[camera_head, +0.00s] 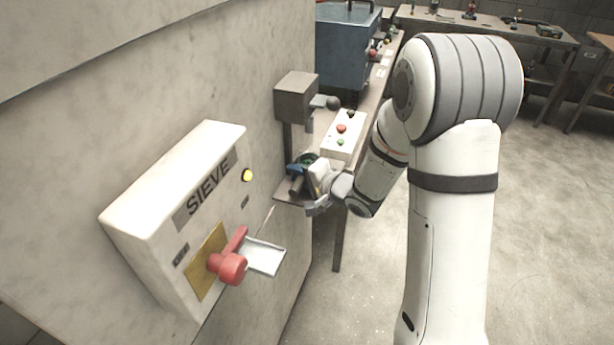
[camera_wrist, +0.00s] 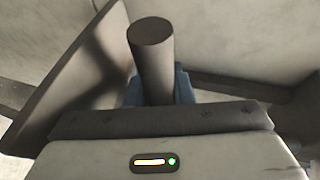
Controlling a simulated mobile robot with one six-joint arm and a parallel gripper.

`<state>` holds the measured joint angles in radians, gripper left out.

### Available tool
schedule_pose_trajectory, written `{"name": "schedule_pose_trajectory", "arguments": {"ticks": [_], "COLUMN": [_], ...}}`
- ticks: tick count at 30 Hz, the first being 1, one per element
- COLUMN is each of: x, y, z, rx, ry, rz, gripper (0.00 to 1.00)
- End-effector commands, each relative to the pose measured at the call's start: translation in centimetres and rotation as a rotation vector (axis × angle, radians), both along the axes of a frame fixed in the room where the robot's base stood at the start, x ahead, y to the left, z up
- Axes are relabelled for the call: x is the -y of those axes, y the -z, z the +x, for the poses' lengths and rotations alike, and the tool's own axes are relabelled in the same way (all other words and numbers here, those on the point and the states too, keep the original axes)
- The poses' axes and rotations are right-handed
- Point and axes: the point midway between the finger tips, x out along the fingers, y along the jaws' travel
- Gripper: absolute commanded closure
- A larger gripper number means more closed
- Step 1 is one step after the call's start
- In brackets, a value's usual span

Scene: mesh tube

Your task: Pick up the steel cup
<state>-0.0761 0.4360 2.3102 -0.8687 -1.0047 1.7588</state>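I cannot make out the steel cup for certain in either view. In the wrist view, a plain grey cylinder (camera_wrist: 153,60) rises just beyond the edge of my gripper's housing. Its round end is dark, and I cannot tell whether it is a cup. My gripper (camera_head: 310,196) is at the near end of the workbench in the head view, close beside a small dark ring with green in it (camera_head: 308,158) and a blue part (camera_head: 294,169). The fingers are too small there and hidden behind the housing in the wrist view, so their opening and any contents do not show.
A grey-headed device on a post (camera_head: 296,97) stands over the bench end. A white button box (camera_head: 343,134) is beside it, and a large blue machine (camera_head: 346,45) stands farther back. The SIEVE box (camera_head: 180,215) with its red handle (camera_head: 228,265) is at left. Floor at right is clear.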

Motion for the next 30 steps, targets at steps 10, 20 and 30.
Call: {"name": "schedule_pose_trajectory", "arguments": {"ticks": [10, 20, 30], "x": [0.07, 0.06, 0.46], "y": [0.02, -0.05, -0.90], "z": [0.01, 0.04, -0.08], "rx": [-0.001, 0.001, 0.003], "ry": [0.002, 0.002, 0.002], "rz": [0.000, 0.000, -0.001], "gripper": [1.00, 1.00, 1.00]}}
